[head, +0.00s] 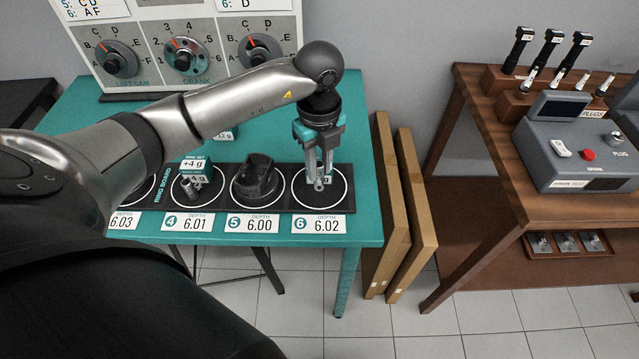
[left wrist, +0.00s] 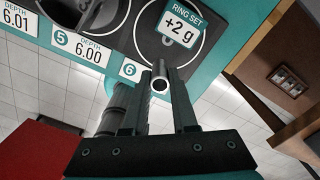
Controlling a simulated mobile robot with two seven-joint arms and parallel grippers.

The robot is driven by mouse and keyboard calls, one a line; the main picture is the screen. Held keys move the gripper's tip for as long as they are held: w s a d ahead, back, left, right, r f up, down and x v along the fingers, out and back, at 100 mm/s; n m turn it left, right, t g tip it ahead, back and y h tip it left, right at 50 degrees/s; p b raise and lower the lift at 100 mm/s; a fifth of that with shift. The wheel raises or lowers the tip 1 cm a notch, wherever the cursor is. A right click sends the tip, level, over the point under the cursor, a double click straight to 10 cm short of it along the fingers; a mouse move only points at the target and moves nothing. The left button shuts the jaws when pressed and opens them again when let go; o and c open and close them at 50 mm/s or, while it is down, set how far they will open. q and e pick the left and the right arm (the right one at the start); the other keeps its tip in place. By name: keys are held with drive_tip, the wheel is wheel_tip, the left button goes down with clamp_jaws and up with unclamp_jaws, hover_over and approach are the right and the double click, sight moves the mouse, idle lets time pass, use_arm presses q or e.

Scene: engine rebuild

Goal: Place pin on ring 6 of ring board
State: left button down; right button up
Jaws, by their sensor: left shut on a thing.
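The black ring board (head: 222,202) lies along the front of the teal table, with white circles and depth labels. Ring 6 (head: 295,204) is its right-hand circle, labelled 6.02; it also shows in the left wrist view (left wrist: 139,29). My left gripper (head: 319,186) points down over ring 6, shut on a small grey metal pin (left wrist: 160,78). The pin's hollow end faces the wrist camera. A teal block tagged +2 g (left wrist: 181,27) is at ring 6, partly hidden by the gripper in the head view. I cannot tell whether the pin touches the board. My right gripper is not in view.
A black piston (head: 257,181) stands on ring 5. A teal +4 g block (head: 196,170) and another pin (head: 190,187) are at ring 4. A dial panel (head: 185,45) stands behind.

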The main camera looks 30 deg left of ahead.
sight(319, 183)
use_arm(q)
drive_tip(key=shift+f, duration=2.9)
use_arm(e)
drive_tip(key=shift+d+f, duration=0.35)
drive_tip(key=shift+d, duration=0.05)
use_arm(q)
drive_tip(key=shift+f+b, duration=0.1)
drive_tip(key=shift+b, duration=0.25)
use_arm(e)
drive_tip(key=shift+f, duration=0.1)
use_arm(q)
drive_tip(key=c, duration=0.7)
unclamp_jaws()
drive_tip(key=shift+r, duration=0.25)
wheel_tip(319, 183, up, 12)
drive_tip(key=shift+f+p, duration=0.1)
drive_tip(key=shift+p, duration=0.55)
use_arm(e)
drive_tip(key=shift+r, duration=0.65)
